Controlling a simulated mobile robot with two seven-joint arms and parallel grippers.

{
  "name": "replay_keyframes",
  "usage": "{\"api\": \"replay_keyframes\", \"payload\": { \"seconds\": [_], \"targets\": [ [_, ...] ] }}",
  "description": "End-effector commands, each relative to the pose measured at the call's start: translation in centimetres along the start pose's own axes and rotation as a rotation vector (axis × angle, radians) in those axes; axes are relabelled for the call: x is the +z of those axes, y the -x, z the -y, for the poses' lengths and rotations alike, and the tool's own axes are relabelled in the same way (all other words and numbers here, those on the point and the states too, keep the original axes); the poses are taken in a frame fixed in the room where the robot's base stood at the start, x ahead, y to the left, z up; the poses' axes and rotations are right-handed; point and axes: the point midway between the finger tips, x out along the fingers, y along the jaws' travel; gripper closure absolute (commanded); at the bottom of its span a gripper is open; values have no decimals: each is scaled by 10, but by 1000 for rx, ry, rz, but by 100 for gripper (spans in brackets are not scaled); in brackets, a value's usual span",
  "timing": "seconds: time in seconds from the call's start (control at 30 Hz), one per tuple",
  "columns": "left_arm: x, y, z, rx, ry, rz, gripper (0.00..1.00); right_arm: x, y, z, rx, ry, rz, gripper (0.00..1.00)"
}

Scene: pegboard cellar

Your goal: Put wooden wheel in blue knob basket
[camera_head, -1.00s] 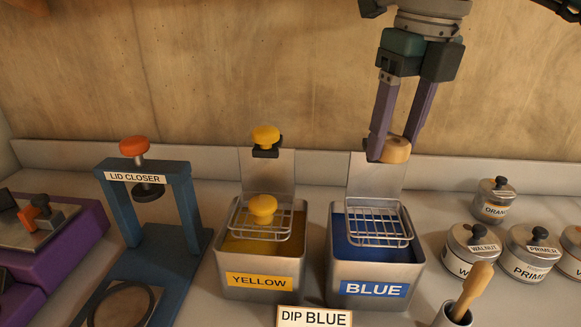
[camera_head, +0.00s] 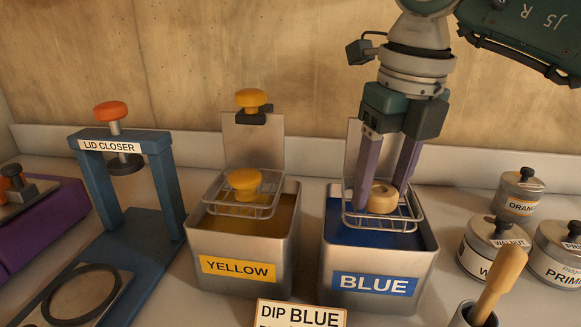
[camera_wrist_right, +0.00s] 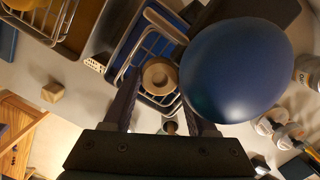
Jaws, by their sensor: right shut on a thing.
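The wooden wheel (camera_head: 382,199) is a pale tan disc with a central hole. My right gripper (camera_head: 383,194) is shut on it, its two purple fingers on either side, pointing down. The wheel is at the wire basket (camera_head: 411,219) over the blue tank, within the basket's outline; I cannot tell whether it touches the wires. In the right wrist view the wheel (camera_wrist_right: 159,76) sits between the fingers above the blue tank's basket (camera_wrist_right: 150,45). A large blue knob (camera_wrist_right: 237,70) shows close beside it; the head view hides this knob behind my gripper. My left gripper is out of view.
A blue lid closer (camera_head: 120,146) stands left. Paint cans (camera_head: 520,190) and a wooden-handled tool (camera_head: 499,279) are right. A DIP BLUE sign (camera_head: 302,315) is in front.

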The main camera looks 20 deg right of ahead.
Motion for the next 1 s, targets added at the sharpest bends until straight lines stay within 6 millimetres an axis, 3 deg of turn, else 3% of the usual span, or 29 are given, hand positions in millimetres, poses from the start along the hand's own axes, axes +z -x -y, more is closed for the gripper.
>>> {"api": "replay_keyframes", "payload": {
  "seconds": [0.07,0.1,0.2,0.57,1.0],
  "targets": [
    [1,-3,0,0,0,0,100,0,-3,0,0,0,0,94],
    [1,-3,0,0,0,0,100,0,-4,0,0,0,0,41],
    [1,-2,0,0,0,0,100,0,-3,0,0,0,0,30],
    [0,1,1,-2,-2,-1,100,1,5,0,-1,0,1,30],
    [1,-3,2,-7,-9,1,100,1,96,0,-1,0,5,30]
  ]
}}
